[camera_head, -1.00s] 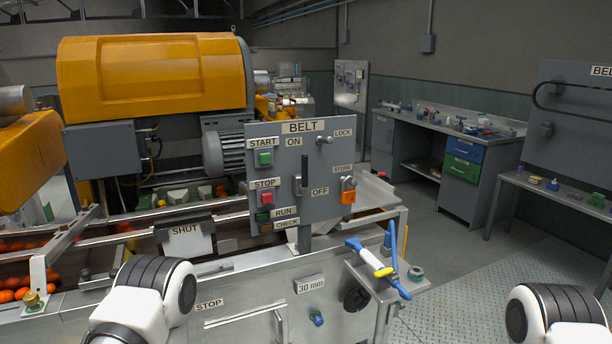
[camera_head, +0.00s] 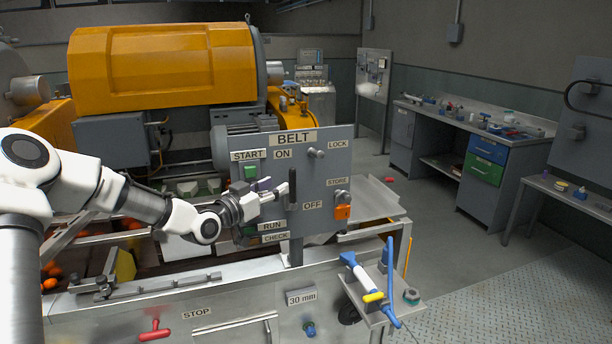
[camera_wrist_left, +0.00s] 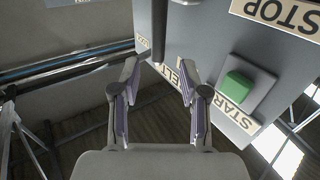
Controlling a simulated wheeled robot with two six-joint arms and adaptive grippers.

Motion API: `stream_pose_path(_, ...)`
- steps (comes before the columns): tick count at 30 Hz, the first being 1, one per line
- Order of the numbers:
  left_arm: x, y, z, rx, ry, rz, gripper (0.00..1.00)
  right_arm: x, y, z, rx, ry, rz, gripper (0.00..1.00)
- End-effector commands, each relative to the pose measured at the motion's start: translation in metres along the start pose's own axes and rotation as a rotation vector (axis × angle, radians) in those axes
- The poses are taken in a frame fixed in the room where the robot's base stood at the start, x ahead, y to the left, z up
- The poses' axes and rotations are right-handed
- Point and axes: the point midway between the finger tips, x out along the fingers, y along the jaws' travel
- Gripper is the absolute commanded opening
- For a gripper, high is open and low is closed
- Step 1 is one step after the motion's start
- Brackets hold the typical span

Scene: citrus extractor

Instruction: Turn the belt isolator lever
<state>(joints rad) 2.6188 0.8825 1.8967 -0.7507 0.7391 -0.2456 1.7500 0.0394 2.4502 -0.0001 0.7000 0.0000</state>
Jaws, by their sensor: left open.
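The grey BELT panel (camera_head: 335,165) stands upright on the machine's front. Its isolator lever (camera_head: 292,189) has a dark handle that stands upright between the ON and OFF labels. My left gripper (camera_head: 280,188) reaches in from the left and is at the lever, its fingers pointing right. In the left wrist view, the fingers (camera_wrist_left: 158,75) are open and apart, with the dark lever (camera_wrist_left: 159,35) showing between the tips. I cannot tell whether a finger touches it. My left wrist hides the red STOP button in the head view. My right gripper is not in view.
The green START button (camera_head: 251,172) is close to my left gripper. An orange padlock (camera_head: 342,212) hangs at STORE, right of OFF. A small shelf (camera_head: 375,318) with blue tools sticks out at lower right.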

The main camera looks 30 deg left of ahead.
Motion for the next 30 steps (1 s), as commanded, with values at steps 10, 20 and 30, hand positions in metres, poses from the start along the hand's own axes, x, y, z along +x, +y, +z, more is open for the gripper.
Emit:
stream_pose_path(10,0.062,0.002,0.001,0.006,-0.007,0.003,0.44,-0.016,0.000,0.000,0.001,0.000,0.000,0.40)
stream_pose_path(20,0.072,0.002,0.004,-0.001,-0.005,0.003,0.44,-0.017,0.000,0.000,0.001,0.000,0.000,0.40)
stream_pose_path(30,0.072,0.002,0.003,-0.001,-0.006,0.003,0.00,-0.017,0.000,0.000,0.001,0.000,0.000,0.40)
